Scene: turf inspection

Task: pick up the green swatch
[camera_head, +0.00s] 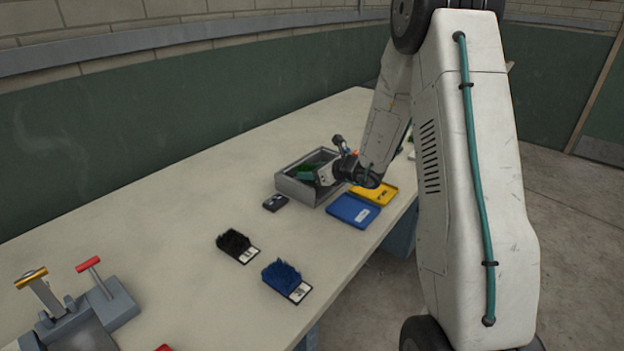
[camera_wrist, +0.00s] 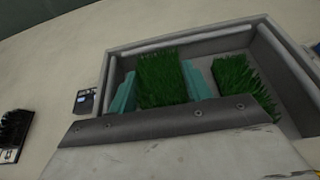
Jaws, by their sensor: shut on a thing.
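A green swatch (camera_wrist: 162,78) of tufted turf sits between the two teal fingers of my gripper (camera_wrist: 160,92) in the wrist view. My gripper is shut on it, with one finger against each side. In the head view my gripper (camera_head: 308,174) reaches into a grey open tray (camera_head: 297,190), and the held swatch is mostly hidden. The tray also shows in the wrist view (camera_wrist: 190,43). I cannot tell whether the swatch touches the tray floor. A second green turf piece (camera_wrist: 242,82) lies in the tray, just right of the right finger.
A small dark device (camera_head: 276,203) lies left of the tray. A black swatch (camera_head: 235,243) and a blue swatch (camera_head: 284,277) lie nearer. A lever fixture (camera_head: 85,310) stands at the near left. The table's left middle is clear.

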